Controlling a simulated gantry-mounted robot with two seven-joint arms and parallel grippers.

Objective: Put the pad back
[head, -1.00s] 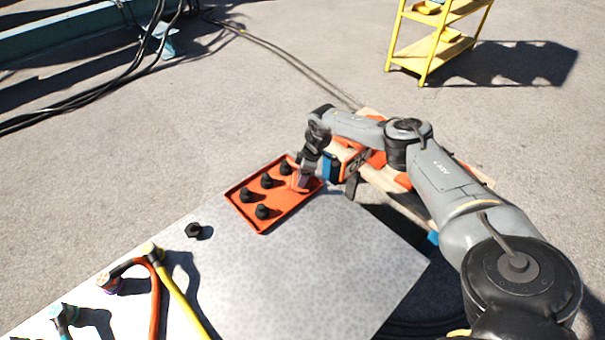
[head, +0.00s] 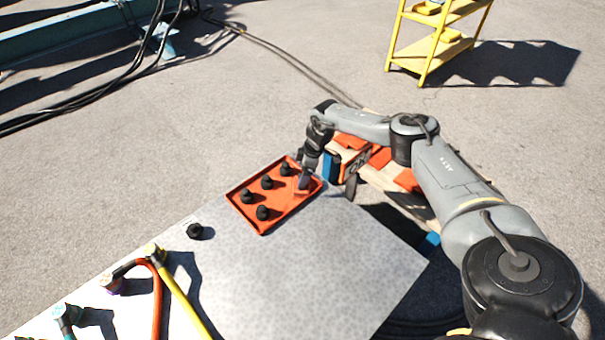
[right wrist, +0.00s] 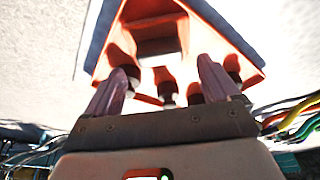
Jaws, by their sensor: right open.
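An orange tray (head: 240,210) lies on the far edge of a speckled light table. Several black knob-like pieces (head: 267,182) stand in it. One more black piece (head: 195,231) lies on the table left of the tray. I cannot tell which thing is the pad. My right gripper (head: 304,184) points down at the tray's right end. In the right wrist view my right gripper (right wrist: 162,88) has its fingers apart. The tray (right wrist: 190,15), with a square recess and black pieces, shows beyond them. Nothing is clearly held between the fingers. My left gripper is not in view.
Red-orange (head: 155,300) and yellow (head: 185,300) cables with end fittings lie at the table's left. A wooden pallet (head: 400,200) with orange items stands beyond the table, under my right arm. A yellow shelf cart (head: 435,50) stands far back. The table's middle (head: 300,270) is clear.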

